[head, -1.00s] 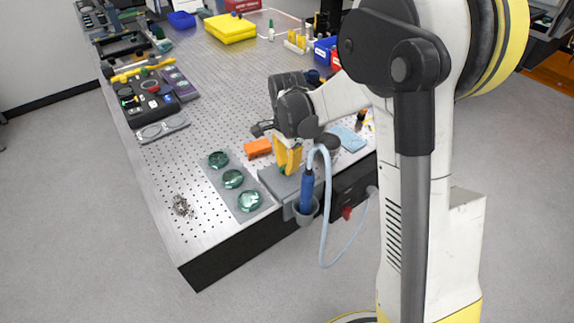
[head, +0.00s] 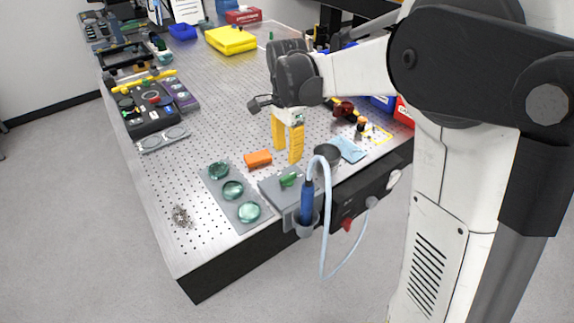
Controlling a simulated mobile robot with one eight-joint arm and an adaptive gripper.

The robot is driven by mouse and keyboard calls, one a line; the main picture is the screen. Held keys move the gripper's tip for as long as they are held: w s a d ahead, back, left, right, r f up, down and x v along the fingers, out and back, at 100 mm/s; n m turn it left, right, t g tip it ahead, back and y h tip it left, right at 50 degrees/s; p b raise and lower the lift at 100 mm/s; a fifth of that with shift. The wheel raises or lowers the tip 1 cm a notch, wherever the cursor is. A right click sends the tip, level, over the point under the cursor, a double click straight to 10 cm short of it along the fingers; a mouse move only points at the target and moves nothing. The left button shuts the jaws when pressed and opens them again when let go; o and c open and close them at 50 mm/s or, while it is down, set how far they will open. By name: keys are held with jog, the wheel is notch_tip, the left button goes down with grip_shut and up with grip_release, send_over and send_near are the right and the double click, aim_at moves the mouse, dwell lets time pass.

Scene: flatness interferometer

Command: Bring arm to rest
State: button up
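My gripper (head: 287,152) hangs above the perforated metal table, its two yellow fingers pointing down and spread apart with nothing between them. Its fingertips show just right of an orange block (head: 258,159) and behind a grey plate-like device (head: 268,187) with a small green piece (head: 290,179) on it. My white and black arm reaches in from the right and hides part of the table's back right.
The table's middle left (head: 215,120) is clear.

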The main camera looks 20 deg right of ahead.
jog(key=shift+r, duration=1.05)
